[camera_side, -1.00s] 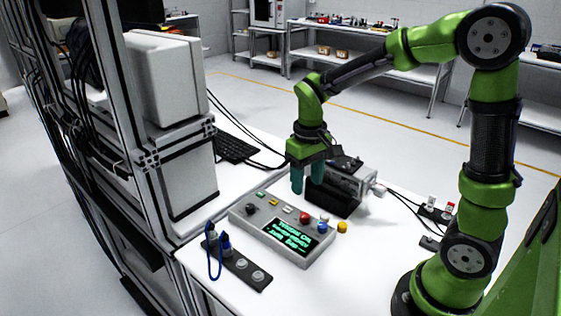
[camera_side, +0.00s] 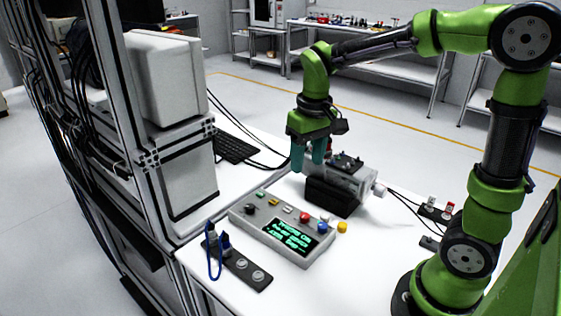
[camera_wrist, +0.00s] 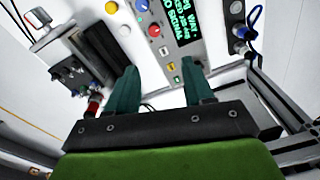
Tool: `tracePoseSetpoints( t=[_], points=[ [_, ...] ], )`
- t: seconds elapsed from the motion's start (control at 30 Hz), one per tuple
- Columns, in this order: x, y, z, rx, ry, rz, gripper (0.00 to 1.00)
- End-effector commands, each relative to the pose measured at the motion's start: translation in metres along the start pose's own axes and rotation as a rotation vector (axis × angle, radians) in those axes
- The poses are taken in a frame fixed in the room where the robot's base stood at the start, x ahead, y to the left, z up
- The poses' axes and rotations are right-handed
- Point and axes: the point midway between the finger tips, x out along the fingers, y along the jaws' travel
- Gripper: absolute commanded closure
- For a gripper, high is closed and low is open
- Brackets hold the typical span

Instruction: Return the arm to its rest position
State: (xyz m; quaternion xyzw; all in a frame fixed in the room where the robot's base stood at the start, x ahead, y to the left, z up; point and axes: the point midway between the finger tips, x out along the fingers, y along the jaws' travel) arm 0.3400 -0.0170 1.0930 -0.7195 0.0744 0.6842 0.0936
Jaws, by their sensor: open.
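My gripper (camera_side: 308,156) is open and empty. It hangs fingers down above the table, behind the control box (camera_side: 262,226) and at the upper left of the black and grey servo device (camera_side: 340,187). In the wrist view, its two teal fingers (camera_wrist: 160,88) stand apart with nothing between them. The box also shows in the wrist view (camera_wrist: 172,48), beyond the fingertips.
A dark strip with connectors and a blue cable (camera_side: 240,265) lies at the table's front left. A metal frame with white cabinets (camera_side: 175,80) rises at the left, near a keyboard (camera_side: 236,149). Small switches (camera_side: 437,210) with cables sit at the right. Air above the table is free.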

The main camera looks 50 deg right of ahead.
Motion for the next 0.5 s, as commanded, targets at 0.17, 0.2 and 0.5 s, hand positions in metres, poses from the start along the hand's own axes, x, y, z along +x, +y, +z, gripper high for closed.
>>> tracePoseSetpoints(
  t=[0.17,0.2,0.5],
  points=[
    [-0.014,-0.013,0.037,0.054,0.162,-0.107,0.48],
    [-0.018,-0.015,0.046,0.066,0.202,-0.134,0.48],
    [-0.035,-0.025,0.102,0.122,0.448,-0.293,0.48]
  ],
)
